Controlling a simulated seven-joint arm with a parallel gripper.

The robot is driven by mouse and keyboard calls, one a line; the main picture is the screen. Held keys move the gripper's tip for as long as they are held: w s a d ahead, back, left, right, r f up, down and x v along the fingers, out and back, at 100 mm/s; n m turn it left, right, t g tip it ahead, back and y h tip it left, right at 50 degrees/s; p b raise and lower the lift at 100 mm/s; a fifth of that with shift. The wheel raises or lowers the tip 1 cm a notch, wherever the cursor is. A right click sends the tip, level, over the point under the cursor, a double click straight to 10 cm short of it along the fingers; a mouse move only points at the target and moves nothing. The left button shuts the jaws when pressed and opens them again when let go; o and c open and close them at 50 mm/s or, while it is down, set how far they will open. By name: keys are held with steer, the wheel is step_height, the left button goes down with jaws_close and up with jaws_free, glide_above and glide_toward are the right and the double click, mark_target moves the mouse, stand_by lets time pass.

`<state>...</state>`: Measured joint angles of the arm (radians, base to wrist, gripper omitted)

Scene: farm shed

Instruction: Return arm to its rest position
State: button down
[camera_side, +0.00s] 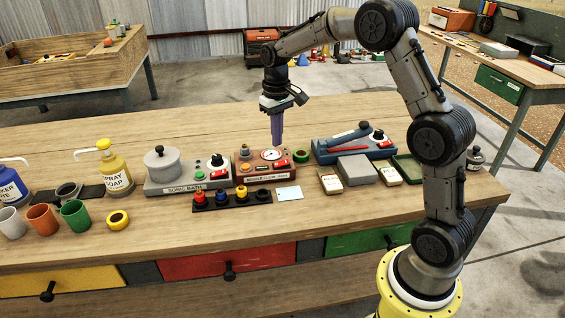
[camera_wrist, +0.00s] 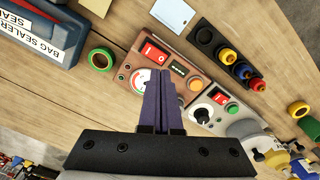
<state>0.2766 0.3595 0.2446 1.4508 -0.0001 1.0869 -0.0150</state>
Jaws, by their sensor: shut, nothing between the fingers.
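My arm arches over the right end of the wooden bench, with my gripper (camera_side: 277,143) pointing down. I cannot tell the exact gap between fingertips and box.
The sonic bath (camera_side: 165,187) stands left of the box. A rack of coloured caps (camera_side: 232,199) lies in front. A green tape ring (camera_side: 301,156) and the blue bag sealer (camera_side: 328,151) are to the right. Soap bottles and cups fill the left. The bench's back strip is clear.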

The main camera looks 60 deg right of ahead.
steer(key=shift+r, duration=0.5)
steer(key=s+a+r+n+t, duration=0.1)
steer(key=s+a+r+t, duration=0.1)
steer(key=s+a+r, duration=0.4)
steer(key=s+a+r+n+t, duration=0.1)
steer(key=s+a+r+t, duration=0.15)
steer(key=r, duration=0.55)
steer(key=s+a, duration=0.4)
steer(key=s, duration=0.9)
steer(key=s+f+n+t, duration=0.1)
steer(key=s+f, duration=0.4)
steer(key=s, duration=0.1)
steer(key=shift+s+f, duration=0.35)
